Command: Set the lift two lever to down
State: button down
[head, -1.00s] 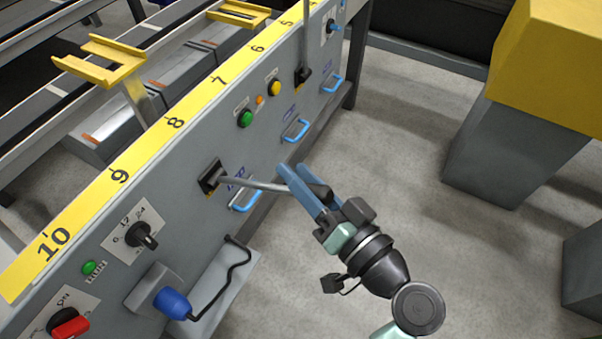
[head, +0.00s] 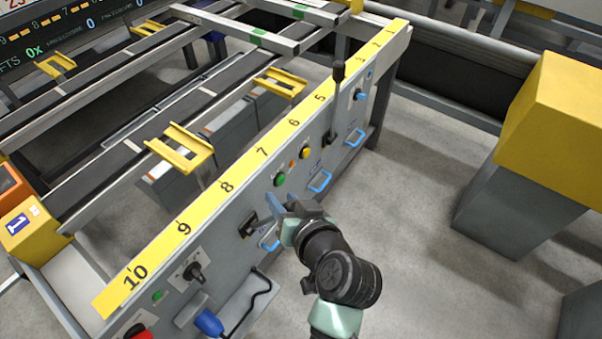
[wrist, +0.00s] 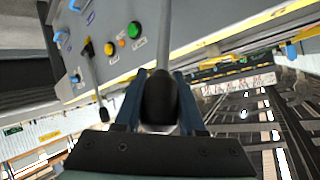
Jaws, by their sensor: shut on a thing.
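Two levers stand out from the grey control panel (head: 215,245); I cannot read their lift labels. My gripper (head: 287,207) is at the nearer lever, whose black slot plate (head: 248,225) is below the 8 and 9 marks. My gripper is shut on that lever's black knob (wrist: 158,100), and its pale shaft (wrist: 163,35) runs away from the fingers. In the head view my gripper hides the knob and most of the shaft. The farther lever (head: 338,72), near the 5 mark, points up with its black knob free. It also shows in the wrist view (wrist: 103,113).
Green (head: 279,180) and yellow (head: 305,152) buttons sit between the levers. Blue handles (head: 320,181) stick out low on the panel. A blue plug (head: 208,322) with black cable is at the near end. A yellow-topped block (head: 560,120) stands right across open floor.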

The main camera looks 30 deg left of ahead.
jog(key=a+r+n+h+p, duration=0.1)
jog(key=a+h+p, duration=0.4)
jog(key=a+p, duration=0.5)
jog(key=shift+w+a+r+n+g+p, duration=0.2)
jog(key=shift+a+r+n+g+p, duration=0.15)
jog(key=shift+r+p, duration=0.35)
jog(key=shift+r, duration=0.1)
jog(key=c, duration=0.5)
grip_release()
jog(key=shift+d, duration=0.1)
jog(key=v, duration=1.2)
jog(key=shift+s+r+p, duration=0.2)
jog(key=shift+r+p, duration=0.15)
jog(key=shift+d, duration=0.1)
